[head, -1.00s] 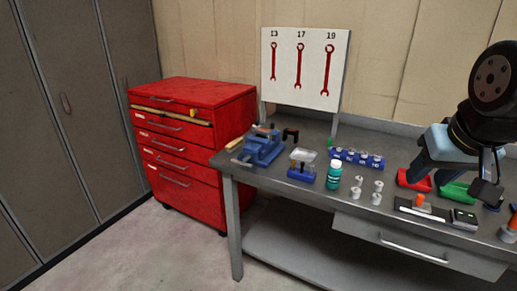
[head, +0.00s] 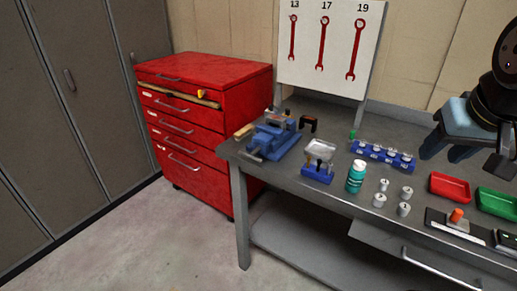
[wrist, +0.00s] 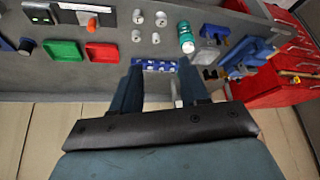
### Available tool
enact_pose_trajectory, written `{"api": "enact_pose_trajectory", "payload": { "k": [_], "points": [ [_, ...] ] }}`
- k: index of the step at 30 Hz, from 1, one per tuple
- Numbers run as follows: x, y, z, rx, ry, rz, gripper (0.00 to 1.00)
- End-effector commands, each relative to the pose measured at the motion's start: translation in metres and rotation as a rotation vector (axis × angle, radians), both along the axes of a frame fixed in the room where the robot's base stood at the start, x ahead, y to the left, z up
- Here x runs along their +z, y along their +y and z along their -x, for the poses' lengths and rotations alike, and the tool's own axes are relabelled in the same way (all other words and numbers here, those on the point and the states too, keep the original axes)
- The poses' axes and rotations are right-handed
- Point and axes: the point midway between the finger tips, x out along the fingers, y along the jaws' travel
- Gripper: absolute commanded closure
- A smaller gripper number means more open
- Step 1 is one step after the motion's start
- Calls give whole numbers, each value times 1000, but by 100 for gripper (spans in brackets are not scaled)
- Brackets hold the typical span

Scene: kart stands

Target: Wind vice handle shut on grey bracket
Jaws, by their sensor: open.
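The blue vice (head: 272,140) stands at the left end of the grey workbench and also shows in the wrist view (wrist: 243,63). A small grey piece (head: 281,117) sits at the top of its jaws; it looks like the bracket, but I cannot tell how tightly it is held. My gripper (head: 468,152) is at the right edge of the head view, above the bench and far right of the vice. In the wrist view its two fingers (wrist: 158,78) are apart with nothing between them.
Between gripper and vice stand a teal bottle (head: 356,176), a blue socket rack (head: 383,154), several metal cylinders (head: 380,199) and a blue-based stand (head: 318,168). A red tray (head: 449,187) and green tray (head: 497,203) lie right. A wrench board (head: 330,45) rises behind; a red cabinet (head: 190,150) stands left.

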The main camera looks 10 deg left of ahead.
Motion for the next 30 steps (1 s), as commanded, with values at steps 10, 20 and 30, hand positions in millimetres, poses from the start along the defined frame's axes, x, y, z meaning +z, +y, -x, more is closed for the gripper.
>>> {"api": "enact_pose_trajectory", "payload": {
  "k": [10,20,30],
  "points": [
    [-24,11,-28,75,224,191,56],
    [-48,33,-73,161,421,522,56],
    [-71,84,-128,252,462,905,56]
  ]
}}
